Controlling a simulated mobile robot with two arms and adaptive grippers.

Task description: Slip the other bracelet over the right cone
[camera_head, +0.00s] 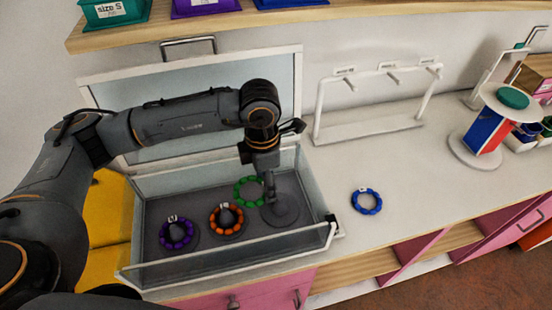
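The blue bracelet (366,201) lies flat on the white counter, right of the glass-walled case (205,262). Inside the case, a purple bracelet (176,233) and an orange bracelet (226,219) sit around the left and middle stands. The right cone's round dark base (284,214) shows at the right; its upper part is largely hidden by or merges with my gripper. My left gripper (269,186) points down over this base. A green bracelet (247,191) is just left of the fingertips; I cannot tell whether it is gripped. My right gripper is not in view.
The case's raised glass lid (200,85) stands behind my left arm. A white rack with pegs (370,128) stands behind the blue bracelet. A round white stand (478,152) is at the right. The counter around the blue bracelet is clear.

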